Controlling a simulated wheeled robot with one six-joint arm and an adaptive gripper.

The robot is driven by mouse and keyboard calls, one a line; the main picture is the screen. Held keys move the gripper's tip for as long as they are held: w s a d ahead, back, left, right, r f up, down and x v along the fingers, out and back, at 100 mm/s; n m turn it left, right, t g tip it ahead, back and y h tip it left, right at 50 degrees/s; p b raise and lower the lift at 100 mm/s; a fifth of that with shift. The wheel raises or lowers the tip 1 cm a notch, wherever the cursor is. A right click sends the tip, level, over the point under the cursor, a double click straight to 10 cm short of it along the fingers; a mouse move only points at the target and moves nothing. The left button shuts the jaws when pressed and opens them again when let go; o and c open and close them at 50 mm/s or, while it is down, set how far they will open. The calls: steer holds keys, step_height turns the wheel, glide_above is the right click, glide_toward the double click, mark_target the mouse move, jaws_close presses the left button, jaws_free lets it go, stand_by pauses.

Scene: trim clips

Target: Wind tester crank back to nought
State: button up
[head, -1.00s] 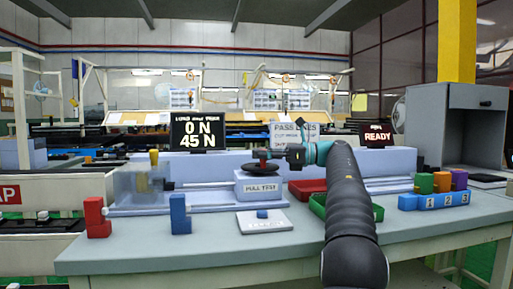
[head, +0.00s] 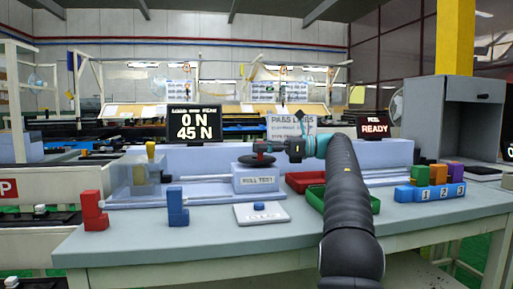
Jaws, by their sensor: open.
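The pull tester (head: 256,184) is a pale blue block on a long rail in the middle of the bench. The load display (head: 196,127) reads 0 N on top and 45 N below. A clear guard with a yellow-topped clamp (head: 150,152) stands at the rail's left end.
Red (head: 93,212) and blue (head: 178,209) blocks stand at the front left. A white button plate (head: 259,213) lies in front of the tester. Red (head: 304,182) and green (head: 314,196) trays lie beside my arm. A numbered rack (head: 430,192) and a grey cabinet (head: 440,115) stand right.

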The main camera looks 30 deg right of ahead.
steer(key=v, duration=0.7)
stand_by(0.5)
